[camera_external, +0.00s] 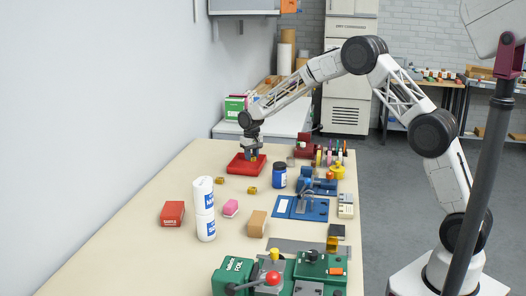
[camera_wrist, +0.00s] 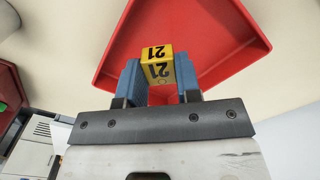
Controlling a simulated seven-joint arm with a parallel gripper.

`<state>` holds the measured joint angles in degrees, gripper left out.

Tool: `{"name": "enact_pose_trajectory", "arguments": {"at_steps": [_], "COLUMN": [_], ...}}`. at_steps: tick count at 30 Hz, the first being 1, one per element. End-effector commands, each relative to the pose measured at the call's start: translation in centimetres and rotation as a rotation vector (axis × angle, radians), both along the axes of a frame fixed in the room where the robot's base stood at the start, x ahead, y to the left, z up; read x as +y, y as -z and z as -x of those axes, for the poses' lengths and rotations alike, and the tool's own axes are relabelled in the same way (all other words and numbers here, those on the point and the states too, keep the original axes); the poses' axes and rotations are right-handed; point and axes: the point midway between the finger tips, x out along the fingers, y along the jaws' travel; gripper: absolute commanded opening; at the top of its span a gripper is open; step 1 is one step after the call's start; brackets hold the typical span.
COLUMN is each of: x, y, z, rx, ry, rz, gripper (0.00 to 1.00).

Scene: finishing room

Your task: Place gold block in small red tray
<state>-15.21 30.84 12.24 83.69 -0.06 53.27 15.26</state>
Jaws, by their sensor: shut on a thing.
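My gripper (camera_wrist: 160,85) is shut on a gold block (camera_wrist: 157,66) marked 21, held between its blue fingers in the wrist view. The small red tray (camera_wrist: 212,22) lies behind and beneath the block in that view. In the external view my gripper (camera_external: 252,154) is over the red tray (camera_external: 238,169) at the far part of the table. The block shows there only as a small yellow spot at the fingertips. Whether the block touches the tray floor I cannot tell.
Two more gold blocks (camera_external: 220,181) (camera_external: 252,190) lie on the table in front of the tray. A dark blue jar (camera_external: 279,176) stands to the right of the tray. The table's left side is clear.

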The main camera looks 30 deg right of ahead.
Motion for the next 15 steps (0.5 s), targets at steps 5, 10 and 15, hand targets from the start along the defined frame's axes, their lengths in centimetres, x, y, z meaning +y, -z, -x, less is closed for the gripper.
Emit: {"name": "enact_pose_trajectory", "arguments": {"at_steps": [5, 10, 15], "x": [0.5, 0.7, 0.7], "y": [0.2, 0.2, 0.2], "z": [-1.8, -2.7, -2.8], "rx": [-0.001, -0.001, 0.000], "ry": [0.000, 0.000, 0.000], "rz": [0.000, 0.000, 0.000], "gripper": [0.03, 0.03, 0.03]}}
